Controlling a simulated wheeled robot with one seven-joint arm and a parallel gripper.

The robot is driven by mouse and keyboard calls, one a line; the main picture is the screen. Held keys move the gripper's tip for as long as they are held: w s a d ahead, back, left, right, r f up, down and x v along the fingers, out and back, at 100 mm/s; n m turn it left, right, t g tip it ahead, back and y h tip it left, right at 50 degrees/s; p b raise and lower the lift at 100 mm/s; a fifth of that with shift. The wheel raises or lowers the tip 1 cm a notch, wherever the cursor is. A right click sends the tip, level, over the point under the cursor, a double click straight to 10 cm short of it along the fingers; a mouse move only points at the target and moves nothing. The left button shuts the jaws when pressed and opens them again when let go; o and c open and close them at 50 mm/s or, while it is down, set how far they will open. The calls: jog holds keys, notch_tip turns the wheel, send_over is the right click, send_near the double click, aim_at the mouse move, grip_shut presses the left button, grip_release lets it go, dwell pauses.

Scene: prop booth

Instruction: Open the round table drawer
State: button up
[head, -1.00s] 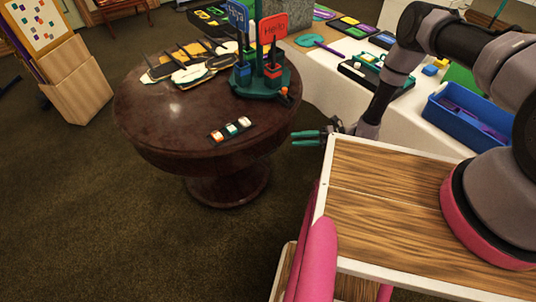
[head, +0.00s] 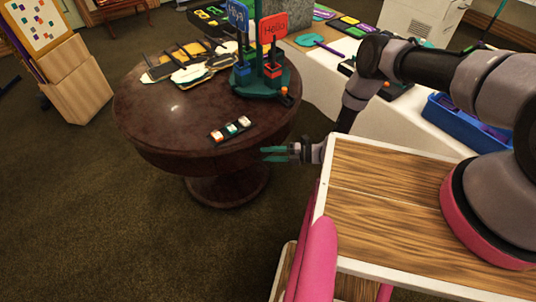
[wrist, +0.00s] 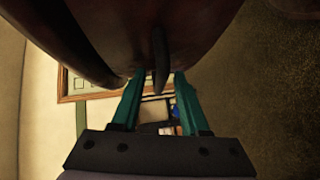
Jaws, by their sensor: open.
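The round table (head: 150,115) is dark, glossy wood on a thick pedestal, left of centre in the head view. My gripper (head: 272,154) has teal fingers and is beside the right side of the table's rim, pointing left. In the wrist view the table's dark underside and edge (wrist: 190,35) fill the top. A dark, narrow handle-like piece (wrist: 160,62) hangs there between the two open fingertips (wrist: 157,80). The jaws are apart, and I cannot tell whether they touch it. The drawer front is not clear in the head view.
On the table stand a teal holder with signs (head: 262,85), a small tray of blocks (head: 230,130) and several brush-like items (head: 190,68). A white-covered table (head: 325,90) with a blue bin (head: 455,125) is at right. Carpet (head: 90,220) is clear at left.

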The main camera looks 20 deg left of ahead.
jog(key=shift+s+a, duration=0.1)
jog(key=shift+a, duration=0.1)
jog(key=shift+c, duration=0.3)
grip_shut()
dwell(1.1)
